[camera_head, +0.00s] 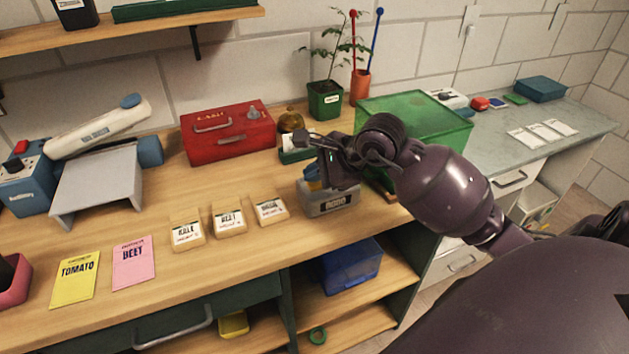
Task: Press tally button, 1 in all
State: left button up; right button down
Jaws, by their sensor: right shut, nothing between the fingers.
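The tally counter (331,203) is a grey box near the front edge of the wooden bench, with a dark digit window on its front that seems to read zeros. My right gripper (322,164) comes in from the right and is just above the counter, shut and empty. I cannot tell whether its fingertips touch the counter's button. My left gripper is not in view.
A red cash box (227,134) stands behind, left of a brass bell (291,121). A green translucent bin (415,118) is behind my right forearm. Labelled seed boxes (229,221) stand left of the counter. Yellow and pink packets (133,263) lie further left.

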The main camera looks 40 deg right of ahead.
aim_at(315, 184)
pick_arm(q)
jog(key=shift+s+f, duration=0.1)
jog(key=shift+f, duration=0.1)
pick_arm(e)
jog(key=shift+f, duration=0.2)
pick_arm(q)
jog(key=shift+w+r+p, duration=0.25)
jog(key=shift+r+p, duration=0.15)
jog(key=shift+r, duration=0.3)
pick_arm(e)
jog(key=shift+r, duration=0.95)
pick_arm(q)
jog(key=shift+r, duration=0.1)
pick_arm(e)
jog(key=shift+r, duration=0.1)
jog(key=shift+r+p, duration=1.3)
jog(key=shift+r, duration=1.15)
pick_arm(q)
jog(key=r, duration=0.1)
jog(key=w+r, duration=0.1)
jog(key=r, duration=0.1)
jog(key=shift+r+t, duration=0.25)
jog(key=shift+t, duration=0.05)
